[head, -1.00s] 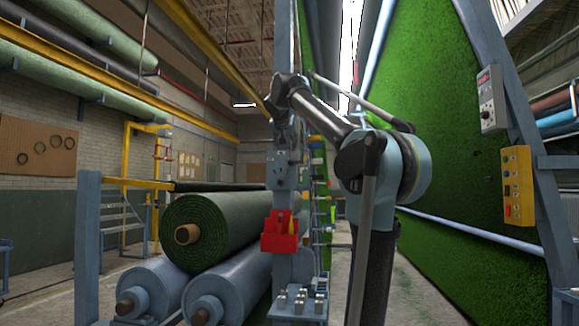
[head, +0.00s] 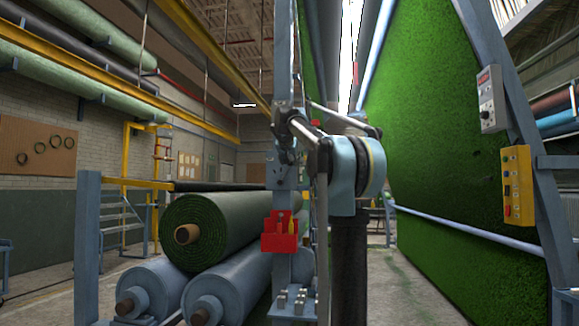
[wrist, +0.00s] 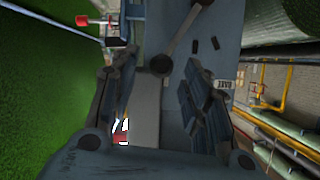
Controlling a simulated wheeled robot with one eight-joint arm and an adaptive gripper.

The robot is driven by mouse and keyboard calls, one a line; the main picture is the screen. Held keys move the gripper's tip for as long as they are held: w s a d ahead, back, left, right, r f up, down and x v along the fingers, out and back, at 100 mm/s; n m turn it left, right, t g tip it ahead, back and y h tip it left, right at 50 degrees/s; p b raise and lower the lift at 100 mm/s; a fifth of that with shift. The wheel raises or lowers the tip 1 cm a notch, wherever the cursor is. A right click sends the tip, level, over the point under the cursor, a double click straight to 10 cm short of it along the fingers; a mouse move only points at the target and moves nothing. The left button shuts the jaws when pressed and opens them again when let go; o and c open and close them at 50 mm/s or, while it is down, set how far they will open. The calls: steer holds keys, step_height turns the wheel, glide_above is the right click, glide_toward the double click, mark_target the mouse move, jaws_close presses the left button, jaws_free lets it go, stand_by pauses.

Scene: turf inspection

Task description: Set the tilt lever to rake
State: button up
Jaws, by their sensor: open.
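In the head view my gripper (head: 286,148) is at the blue-grey post (head: 283,60), and the lever cannot be made out there.
A red tool holder (head: 280,232) hangs on the post below my gripper. A green turf roll (head: 225,225) rests on grey rollers (head: 150,285) at left. A tall turf sheet (head: 430,130) and a yellow button box (head: 518,185) stand at right. A red-knobbed rod (wrist: 90,20) shows in the wrist view.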

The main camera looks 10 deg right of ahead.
steer(key=shift+x, duration=1.2)
steer(key=shift+c, duration=0.3)
jaws_close()
steer(key=shift+d, duration=0.1)
